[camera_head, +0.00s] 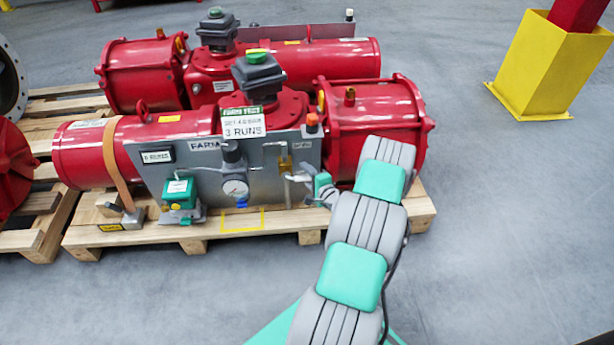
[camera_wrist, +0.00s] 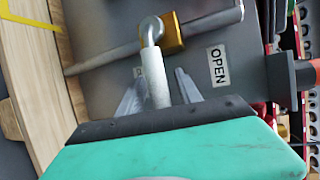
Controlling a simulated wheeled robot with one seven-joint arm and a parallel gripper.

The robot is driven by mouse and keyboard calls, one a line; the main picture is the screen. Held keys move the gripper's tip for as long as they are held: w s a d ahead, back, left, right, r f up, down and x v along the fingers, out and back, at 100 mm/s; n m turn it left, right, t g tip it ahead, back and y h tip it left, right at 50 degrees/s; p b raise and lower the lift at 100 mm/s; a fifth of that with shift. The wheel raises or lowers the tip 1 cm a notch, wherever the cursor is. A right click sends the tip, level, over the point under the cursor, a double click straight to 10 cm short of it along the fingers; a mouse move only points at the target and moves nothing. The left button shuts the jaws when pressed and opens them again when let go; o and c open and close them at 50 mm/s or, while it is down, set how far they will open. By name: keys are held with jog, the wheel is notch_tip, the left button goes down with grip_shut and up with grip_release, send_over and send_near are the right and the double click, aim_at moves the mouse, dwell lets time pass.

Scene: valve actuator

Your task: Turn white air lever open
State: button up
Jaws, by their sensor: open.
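The white air lever (camera_wrist: 153,75) shows in the wrist view as a pale round handle with a bent end. It joins a brass valve body (camera_wrist: 176,32) on a grey pipe. My gripper (camera_wrist: 160,80) is open, with one finger on each side of the lever. A gap shows on both sides, so the fingers do not look closed on it. In the head view, my gripper (camera_head: 312,187) is at the right part of the grey panel, by the white lever (camera_head: 296,178). The arm hides part of that area.
An OPEN label (camera_wrist: 217,66) sits on the panel right of the lever. The grey panel (camera_head: 210,178) carries a gauge (camera_head: 235,189) and a green-topped unit (camera_head: 179,192). Red actuator cylinders (camera_head: 375,125) stand on a wooden pallet (camera_head: 275,222).

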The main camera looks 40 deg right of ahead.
jog(key=shift+c, duration=0.5)
grip_shut()
dwell(0.9)
